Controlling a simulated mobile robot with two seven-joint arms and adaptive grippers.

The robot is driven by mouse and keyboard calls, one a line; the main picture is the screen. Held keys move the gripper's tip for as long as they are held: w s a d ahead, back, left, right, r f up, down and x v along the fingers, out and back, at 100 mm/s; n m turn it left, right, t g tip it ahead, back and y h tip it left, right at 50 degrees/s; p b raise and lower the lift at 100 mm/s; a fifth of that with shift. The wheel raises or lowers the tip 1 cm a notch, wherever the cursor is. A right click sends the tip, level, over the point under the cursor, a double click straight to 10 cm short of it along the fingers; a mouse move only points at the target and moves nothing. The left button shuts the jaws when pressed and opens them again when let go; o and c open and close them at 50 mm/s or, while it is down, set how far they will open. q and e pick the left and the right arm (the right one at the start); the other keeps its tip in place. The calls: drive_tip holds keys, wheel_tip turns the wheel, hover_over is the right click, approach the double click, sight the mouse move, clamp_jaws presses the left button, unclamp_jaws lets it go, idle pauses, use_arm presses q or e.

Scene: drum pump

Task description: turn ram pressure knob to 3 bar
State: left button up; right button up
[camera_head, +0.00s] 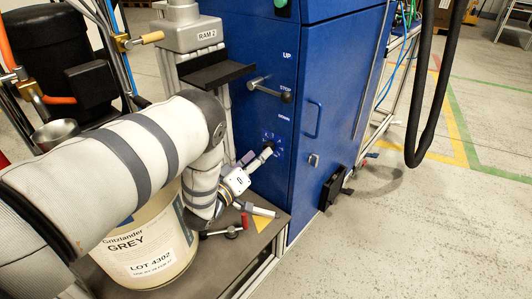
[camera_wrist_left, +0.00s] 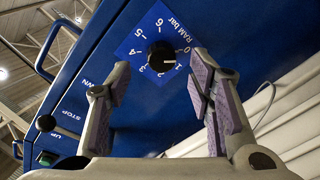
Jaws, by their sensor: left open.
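The black ram pressure knob (camera_wrist_left: 160,57) sits on a blue "RAM bar" dial plate (camera_wrist_left: 160,30) numbered 0 to 6, on the blue cabinet front. A pale line on the knob seems to point near 1, though it is small. My left gripper (camera_wrist_left: 158,85) is open, its two fingers on either side of the knob's line in the left wrist view. The knob stands beyond the fingertips, and I cannot tell whether they touch it. In the head view my left gripper (camera_head: 266,152) is at the dial and partly hides it. My right gripper is not in view.
A lever (camera_head: 270,88) marked UP, STOP and DOWN sticks out above the dial. A cabinet handle (camera_head: 312,119) is to its right. A drum labelled GREY (camera_head: 145,250) and a red-handled clamp (camera_head: 243,221) stand below.

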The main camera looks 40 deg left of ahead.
use_arm(q)
drive_tip(key=w, duration=0.4)
clamp_jaws()
drive_tip(key=m+h, duration=0.1)
drive_tip(key=m, duration=0.8)
drive_tip(key=m+h+b, duration=0.1)
drive_tip(key=m, duration=0.8)
drive_tip(key=m+h, duration=0.1)
drive_tip(key=m, duration=0.9)
drive_tip(key=shift+a+f+t+h, duration=0.2)
drive_tip(key=shift+a+t+h, duration=0.1)
drive_tip(key=shift+t, duration=0.1)
drive_tip(key=shift+m+b, duration=0.3)
